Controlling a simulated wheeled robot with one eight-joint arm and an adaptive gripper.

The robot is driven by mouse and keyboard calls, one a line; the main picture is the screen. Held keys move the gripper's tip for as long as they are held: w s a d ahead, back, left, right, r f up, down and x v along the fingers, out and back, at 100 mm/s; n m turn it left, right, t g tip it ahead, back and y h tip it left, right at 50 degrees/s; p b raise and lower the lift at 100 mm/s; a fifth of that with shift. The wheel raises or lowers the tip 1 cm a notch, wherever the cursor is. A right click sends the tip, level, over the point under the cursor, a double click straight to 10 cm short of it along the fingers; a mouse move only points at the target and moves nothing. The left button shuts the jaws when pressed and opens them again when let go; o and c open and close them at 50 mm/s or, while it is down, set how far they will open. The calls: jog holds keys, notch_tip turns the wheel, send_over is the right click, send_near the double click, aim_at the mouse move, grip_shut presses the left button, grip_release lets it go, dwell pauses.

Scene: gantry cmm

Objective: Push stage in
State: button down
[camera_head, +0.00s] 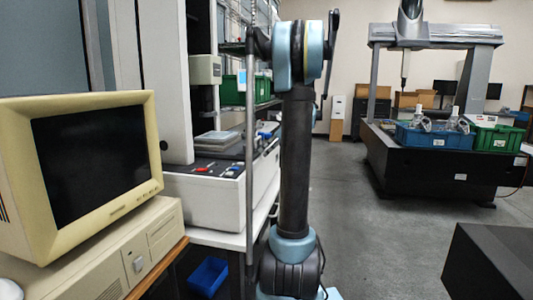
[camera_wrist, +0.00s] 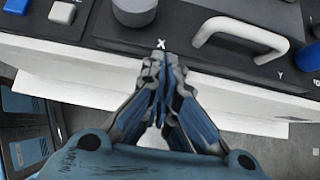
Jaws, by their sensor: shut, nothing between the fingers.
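A dark stage panel (camera_wrist: 185,25) with a knob, a white handle (camera_wrist: 245,28) and X and Y marks fills the top of the wrist view. My gripper (camera_wrist: 161,62) is shut and empty, its fingertips at the panel's front edge just below the X mark. I cannot tell whether they touch it. In the head view a white machine (camera_head: 205,200) with a dark top (camera_head: 232,160) stands at the left, partly hidden by a post and my arm. My gripper is not visible in the head view.
A beige monitor (camera_head: 85,165) and computer case (camera_head: 115,250) stand close at the left. A gantry machine (camera_head: 440,165) with blue (camera_head: 435,137) and green (camera_head: 497,138) crates is at the right. A dark block (camera_head: 490,265) is at the lower right. Grey floor (camera_head: 370,235) is open between.

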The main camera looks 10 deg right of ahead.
aim_at(250, 148)
jog(key=s+d+f+v, duration=0.1)
jog(key=d+f+v, duration=0.1)
jog(key=v, duration=1)
jog(key=a+f, duration=0.2)
jog(key=a, duration=0.1)
jog(key=w+a+f+n+g, duration=0.1)
jog(key=a, duration=0.3)
jog(key=w+a+f+n, duration=0.1)
jog(key=a+f, duration=0.1)
jog(key=a, duration=0.2)
jog(key=shift+w+f+g+y, duration=0.25)
jog(key=shift+f+g+y, duration=0.05)
jog(key=shift+w+a, duration=0.15)
jog(key=shift+a, duration=0.4)
jog(key=shift+w+a, duration=0.4)
jog(key=shift+a, duration=0.35)
jog(key=shift+w+a, duration=0.35)
jog(key=shift+a, duration=0.4)
jog(key=shift+w+a, duration=0.4)
jog(key=shift+a, duration=0.35)
